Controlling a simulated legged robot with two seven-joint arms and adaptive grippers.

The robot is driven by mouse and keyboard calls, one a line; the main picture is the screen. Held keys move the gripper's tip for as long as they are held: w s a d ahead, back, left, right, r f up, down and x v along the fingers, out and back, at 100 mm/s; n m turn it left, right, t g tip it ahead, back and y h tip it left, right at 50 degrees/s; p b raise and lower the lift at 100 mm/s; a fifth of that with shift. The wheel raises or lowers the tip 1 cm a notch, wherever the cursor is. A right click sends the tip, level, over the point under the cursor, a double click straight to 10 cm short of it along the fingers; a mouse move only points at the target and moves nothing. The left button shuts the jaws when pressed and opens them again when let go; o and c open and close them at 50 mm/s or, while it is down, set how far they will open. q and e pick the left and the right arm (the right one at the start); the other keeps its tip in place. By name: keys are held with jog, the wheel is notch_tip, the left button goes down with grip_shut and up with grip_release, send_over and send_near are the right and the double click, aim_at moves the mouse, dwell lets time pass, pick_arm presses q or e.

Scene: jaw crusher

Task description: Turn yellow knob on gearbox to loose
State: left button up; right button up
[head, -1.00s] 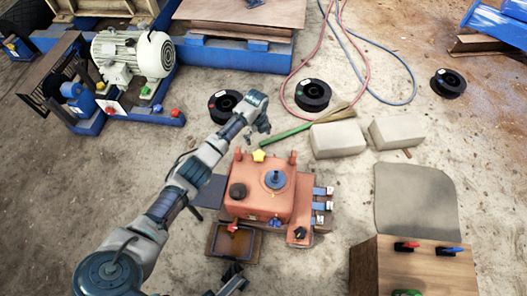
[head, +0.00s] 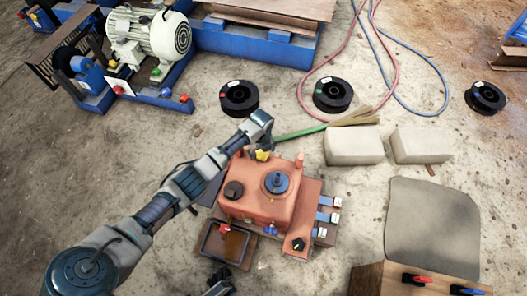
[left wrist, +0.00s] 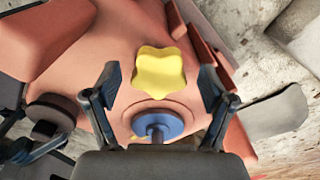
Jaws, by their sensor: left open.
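The orange-red gearbox (head: 262,207) stands on the ground in the middle of the head view. Its yellow star-shaped knob (head: 262,155) is at the far edge, partly hidden by my left gripper (head: 262,146). In the left wrist view the yellow knob (left wrist: 158,72) shows between the two fingers of my left gripper (left wrist: 158,82). The fingers are spread apart, one on each side of the knob, with gaps to it. The blue round knob (left wrist: 157,124) is nearer the wrist. A dark part at the bottom edge of the head view seems to be my right gripper (head: 220,283); its jaws are unclear.
A tray (head: 225,243) lies in front. Pale blocks (head: 353,145), a green-handled broom (head: 300,132) and black spools (head: 333,95) lie behind. A wooden box (head: 365,278) stands at the lower right.

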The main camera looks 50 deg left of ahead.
pick_arm(q)
jog(key=shift+c, duration=1)
jog(key=c, duration=0.9)
jog(key=shift+c, duration=0.2)
